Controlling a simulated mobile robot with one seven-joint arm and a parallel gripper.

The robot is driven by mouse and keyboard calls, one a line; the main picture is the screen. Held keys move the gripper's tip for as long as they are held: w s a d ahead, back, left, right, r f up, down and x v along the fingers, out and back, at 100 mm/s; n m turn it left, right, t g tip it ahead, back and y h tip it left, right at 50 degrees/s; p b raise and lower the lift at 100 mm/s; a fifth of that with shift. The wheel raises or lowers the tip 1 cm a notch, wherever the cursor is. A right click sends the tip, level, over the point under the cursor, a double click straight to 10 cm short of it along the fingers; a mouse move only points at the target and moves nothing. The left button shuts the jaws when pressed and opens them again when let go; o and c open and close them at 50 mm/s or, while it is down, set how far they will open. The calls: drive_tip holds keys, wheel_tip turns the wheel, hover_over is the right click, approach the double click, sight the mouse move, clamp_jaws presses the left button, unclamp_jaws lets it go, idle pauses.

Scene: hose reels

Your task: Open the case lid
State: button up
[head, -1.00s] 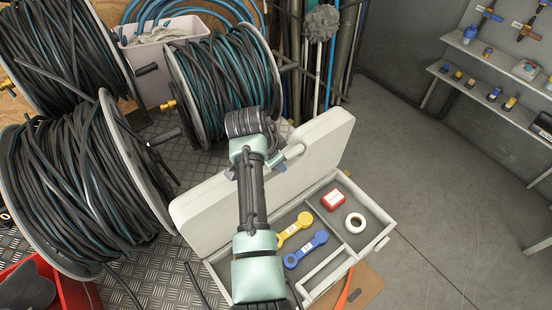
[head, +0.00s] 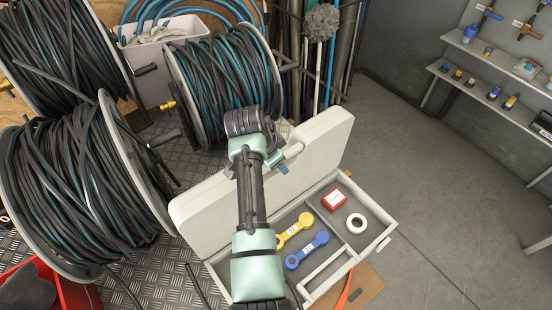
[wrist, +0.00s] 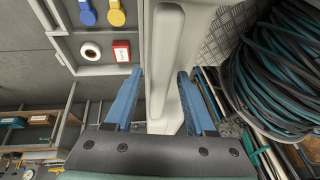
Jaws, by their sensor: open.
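The grey case (head: 379,246) lies with its lid (head: 318,150) raised, standing up tilted along the back edge of the tray. The lid (wrist: 165,65) also shows edge-on in the wrist view. My gripper (wrist: 161,90) is open, with its blue fingers on either side of the lid's edge. Clear gaps show between the fingers and the lid, so it is not clamped. In the head view my arm reaches over the case and hides part of the lid; my gripper (head: 283,169) is mostly hidden behind the wrist.
Hose reels (head: 215,85) stand behind and left. The floor (head: 430,200) to the right is clear.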

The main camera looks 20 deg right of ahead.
drive_tip(key=b+v, duration=0.2)
drive_tip(key=v, duration=1.1)
drive_tip(key=w+a+r+n+t, duration=0.2)
drive_tip(key=r+n+t, duration=0.35)
drive_tip(key=r, duration=0.85)
drive_tip(key=w+a+r+n+t, duration=0.2)
drive_tip(key=r+n+t, duration=0.1)
drive_tip(key=r+t, duration=0.8)
drive_tip(key=s+a+r+n+t+y, duration=0.1)
drive_tip(key=s+a+r+n+t, duration=0.2)
drive_tip(key=s+r, duration=0.6)
drive_tip(key=s+a+r+n+t+y, duration=0.2)
drive_tip(key=s+r+t, duration=0.3)
drive_tip(key=s+r, duration=0.3)
wheel_tip(320, 180, up, 4)
drive_tip(key=shift+s+a+r+n+y, duration=0.2)
drive_tip(key=shift+s+a+n+y, duration=0.1)
drive_tip(key=shift+s+a+n, duration=0.15)
